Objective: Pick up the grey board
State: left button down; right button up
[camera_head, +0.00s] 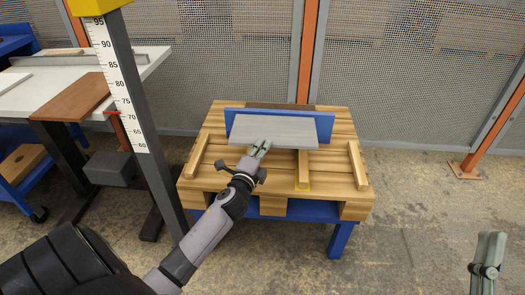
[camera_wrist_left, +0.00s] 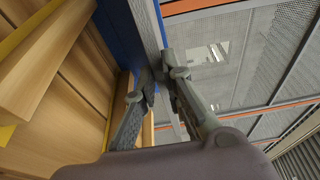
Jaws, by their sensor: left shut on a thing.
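The grey board (camera_head: 275,132) is a flat, rectangular panel over the wooden pallet-like top of a small table, in front of a blue upright panel. My left gripper (camera_head: 260,148) is shut on its near edge, left of the middle. In the left wrist view the grey board (camera_wrist_left: 148,30) runs as a narrow strip down to between the fingers of the left gripper (camera_wrist_left: 160,78). I cannot tell whether the board still touches its support. My right gripper (camera_head: 487,262) shows at the bottom right, away from the table; its jaw opening is unclear.
The wooden top (camera_head: 230,179) has raised slats at both sides and in the middle. The blue panel (camera_head: 322,122) stands behind the board. A dark post with a height scale (camera_head: 122,85) rises to the left. A white table (camera_head: 139,66) bears a brown board (camera_head: 75,97).

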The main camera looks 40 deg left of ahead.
notch_tip(320, 180, down, 14)
jog(key=w+d+g+h+p, duration=0.2)
jog(key=g+h+p, duration=0.15)
jog(key=g, duration=0.55)
jog(key=s+d+f+m+g+h+p, duration=0.1)
jog(key=s+d+f+g+p, duration=0.2)
jog(key=s+f+g, duration=0.4)
jog(key=s+d+f+g+h+p, duration=0.25)
jog(key=s+f+g, duration=0.2)
jog(key=s, duration=0.45)
pick_arm(q)
notch_tip(320, 180, up, 18)
jog(key=p, duration=0.3)
jog(key=shift+f, duration=0.15)
pick_arm(e)
jog(key=x, duration=0.7)
jog(key=shift+s+a+f+g+y, duration=0.3)
jog(key=shift+a+f+g+y, duration=0.05)
jog(key=shift+a+y, duration=0.05)
